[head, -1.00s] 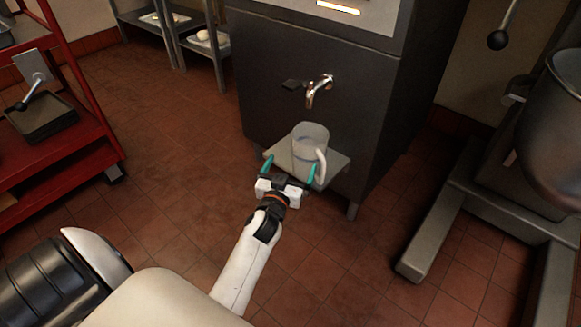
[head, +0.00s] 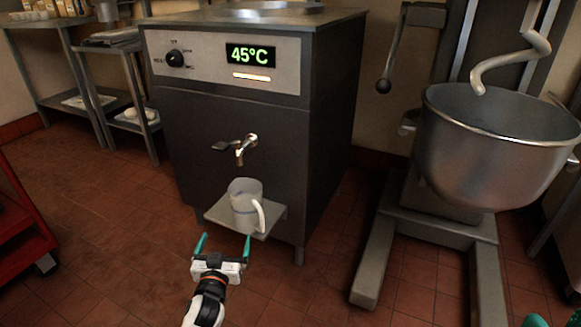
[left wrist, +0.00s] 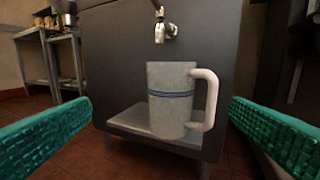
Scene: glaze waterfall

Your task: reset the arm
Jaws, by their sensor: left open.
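My left gripper (head: 224,244) is open and empty, with its teal fingers apart. It is in front of and a little below a jug (head: 243,206), with a gap between them. The jug is grey and translucent, with a white handle on its right. It stands upright on a small metal shelf (head: 275,219) under a tap (head: 243,148). In the left wrist view the jug (left wrist: 168,112) has blue bands and shows between the two spread fingers. Teal parts of my right gripper (head: 535,321) just enter the bottom right corner; the rest of it is out of frame.
The dark boiler cabinet (head: 235,115) carries the tap and a 45°C display (head: 250,56). A mixer with a steel bowl (head: 500,145) stands on the right, its base legs on the floor. A red rack (head: 22,225) is at left. Open tiled floor lies between.

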